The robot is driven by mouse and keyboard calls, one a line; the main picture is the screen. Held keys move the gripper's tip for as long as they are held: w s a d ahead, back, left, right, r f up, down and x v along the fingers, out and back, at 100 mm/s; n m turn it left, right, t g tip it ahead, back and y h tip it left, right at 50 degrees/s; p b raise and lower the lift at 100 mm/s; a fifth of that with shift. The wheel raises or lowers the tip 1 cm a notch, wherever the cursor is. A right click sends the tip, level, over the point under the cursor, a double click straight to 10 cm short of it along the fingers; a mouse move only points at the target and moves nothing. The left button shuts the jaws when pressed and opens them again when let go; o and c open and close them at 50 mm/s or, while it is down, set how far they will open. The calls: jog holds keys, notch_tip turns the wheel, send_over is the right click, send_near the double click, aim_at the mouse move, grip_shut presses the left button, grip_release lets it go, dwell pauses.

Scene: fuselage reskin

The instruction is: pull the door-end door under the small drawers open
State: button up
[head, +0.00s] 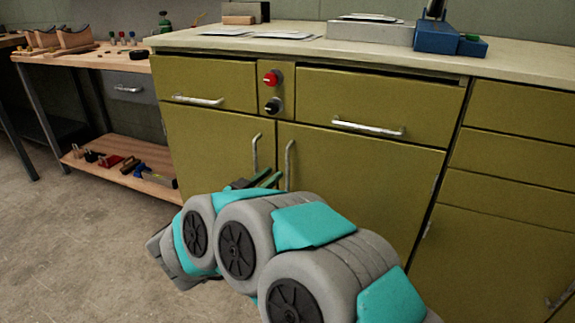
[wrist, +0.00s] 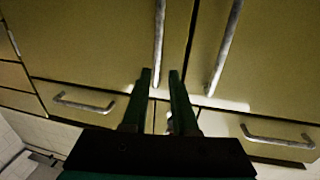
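Two olive cabinet doors sit below two small drawers in the head view: a left door (head: 207,150) and a right door (head: 360,185). Both look closed. The left door has a vertical bar handle (head: 255,152); the right door's handle (head: 289,165) is beside it across the gap. My gripper (head: 262,181) is low in front of these handles, partly hidden by my arm. The wrist view is upside down. There, my open gripper (wrist: 160,73) has the right door's handle (wrist: 159,35) lined up between its fingers; touch cannot be told. The left door's handle (wrist: 224,48) lies apart.
The left drawer (head: 205,83) and right drawer (head: 380,104) have horizontal handles, with a red button (head: 271,78) and black knob (head: 272,105) between them. More drawers (head: 515,150) stand right. A wooden workbench (head: 90,58) stands left, with open floor (head: 70,235) before it.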

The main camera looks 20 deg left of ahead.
aim_at(287, 164)
jog(key=shift+h, duration=0.3)
jog(key=shift+x, duration=3.8)
jog(key=shift+d, duration=0.15)
jog(key=shift+s, duration=0.1)
grip_shut()
